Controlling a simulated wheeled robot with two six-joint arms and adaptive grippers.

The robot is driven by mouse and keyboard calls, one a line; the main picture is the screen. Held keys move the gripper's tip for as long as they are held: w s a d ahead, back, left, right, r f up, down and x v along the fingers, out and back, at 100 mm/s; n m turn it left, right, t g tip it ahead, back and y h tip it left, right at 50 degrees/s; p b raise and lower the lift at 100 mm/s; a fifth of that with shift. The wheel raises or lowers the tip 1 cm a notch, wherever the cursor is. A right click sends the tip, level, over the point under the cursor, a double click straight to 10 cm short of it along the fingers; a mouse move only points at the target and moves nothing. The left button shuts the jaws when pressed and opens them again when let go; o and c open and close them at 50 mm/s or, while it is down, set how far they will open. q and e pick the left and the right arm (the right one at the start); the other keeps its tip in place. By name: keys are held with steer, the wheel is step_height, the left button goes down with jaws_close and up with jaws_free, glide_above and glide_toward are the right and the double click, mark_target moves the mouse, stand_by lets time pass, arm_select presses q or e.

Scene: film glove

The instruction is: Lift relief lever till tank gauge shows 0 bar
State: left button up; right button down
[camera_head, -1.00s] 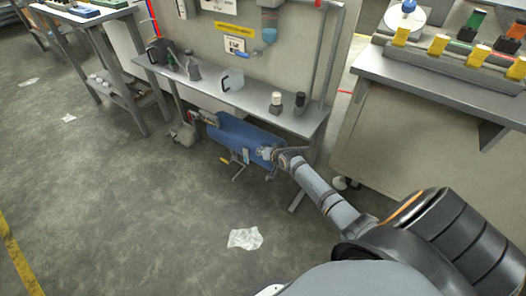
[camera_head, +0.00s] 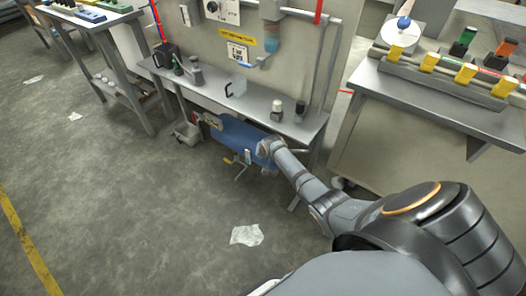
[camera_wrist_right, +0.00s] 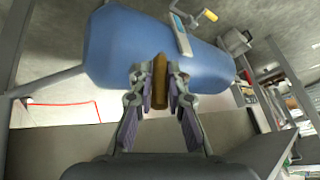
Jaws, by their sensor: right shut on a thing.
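The blue tank (camera_head: 236,133) lies on its side under the workbench, and it fills the upper part of the right wrist view (camera_wrist_right: 120,45). My right gripper (camera_wrist_right: 160,84) is shut on a brown upright lever (camera_wrist_right: 160,78), with a finger on each side of it, close against the tank. In the head view my right gripper (camera_head: 264,147) covers the tank's right end. A yellow-handled part (camera_head: 229,165) sticks out at the tank's front, and its yellow end (camera_wrist_right: 208,15) shows in the wrist view. I cannot make out a gauge reading. My left gripper is out of view.
The workbench (camera_head: 255,121) stands over the tank, with a clear jug (camera_head: 237,87) and small containers on top. Its legs stand near my right arm. A second bench (camera_head: 440,92) with yellow blocks is at the right. White paper (camera_head: 246,235) lies on open floor.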

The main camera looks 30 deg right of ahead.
steer(key=shift+w+a+g, duration=0.15)
steer(key=shift+w+g, duration=0.05)
steer(key=shift+g, duration=0.4)
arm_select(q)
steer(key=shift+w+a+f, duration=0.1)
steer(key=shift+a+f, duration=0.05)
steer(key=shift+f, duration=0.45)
arm_select(e)
steer(key=shift+w+g+h, duration=0.15)
steer(key=shift+g+h, duration=0.25)
steer(key=c, duration=1.6)
jaws_free()
steer(key=shift+r, duration=0.1)
steer(key=v, duration=1.1)
steer(key=shift+a+r, duration=0.2)
steer(key=shift+r, duration=0.2)
